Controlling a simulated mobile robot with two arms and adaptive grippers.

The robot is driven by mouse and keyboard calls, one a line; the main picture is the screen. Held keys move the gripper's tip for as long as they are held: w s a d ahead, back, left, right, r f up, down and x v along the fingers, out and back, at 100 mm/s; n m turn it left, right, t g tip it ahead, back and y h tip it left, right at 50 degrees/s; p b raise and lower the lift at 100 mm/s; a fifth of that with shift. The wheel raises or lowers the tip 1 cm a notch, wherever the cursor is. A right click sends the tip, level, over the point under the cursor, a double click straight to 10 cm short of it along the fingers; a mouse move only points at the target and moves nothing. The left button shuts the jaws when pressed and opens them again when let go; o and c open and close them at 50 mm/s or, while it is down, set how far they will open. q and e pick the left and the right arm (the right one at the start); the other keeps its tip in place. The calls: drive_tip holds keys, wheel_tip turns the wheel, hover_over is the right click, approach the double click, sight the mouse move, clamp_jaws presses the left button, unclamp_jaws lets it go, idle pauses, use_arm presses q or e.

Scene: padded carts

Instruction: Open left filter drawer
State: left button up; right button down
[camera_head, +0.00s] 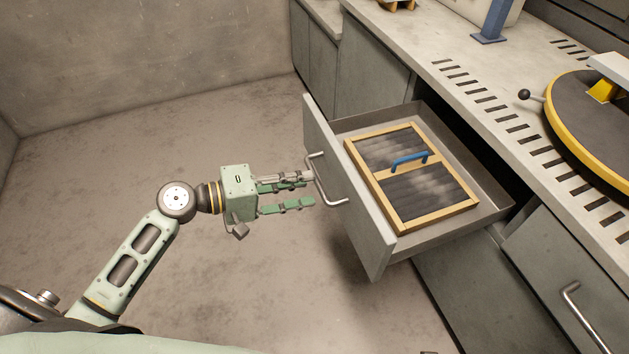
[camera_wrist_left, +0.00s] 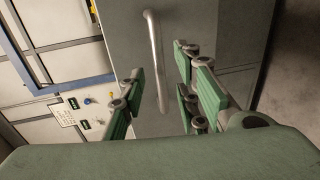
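The left filter drawer stands pulled well out of the cabinet, its grey front (camera_head: 352,195) facing my left gripper. A wood-framed filter (camera_head: 405,225) with dark pleats and a blue handle (camera_head: 410,158) lies inside it. My left gripper (camera_head: 312,190) is open and empty, its fingertips close to the drawer's metal bar handle (camera_head: 322,186). In the left wrist view the fingers are spread apart, with the handle (camera_wrist_left: 155,45) ahead between them. I cannot tell whether a finger touches the handle. My right gripper is not in view.
Another closed drawer with a bar handle (camera_head: 580,315) is at the lower right. The slotted worktop (camera_head: 470,75) carries a yellow-rimmed turntable (camera_head: 565,135). The concrete floor (camera_head: 240,110) around my left arm is clear.

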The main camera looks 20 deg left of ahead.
use_arm(q)
drive_tip(key=v, duration=0.7)
drive_tip(key=shift+s+a, duration=0.2)
drive_tip(key=shift+a, duration=0.1)
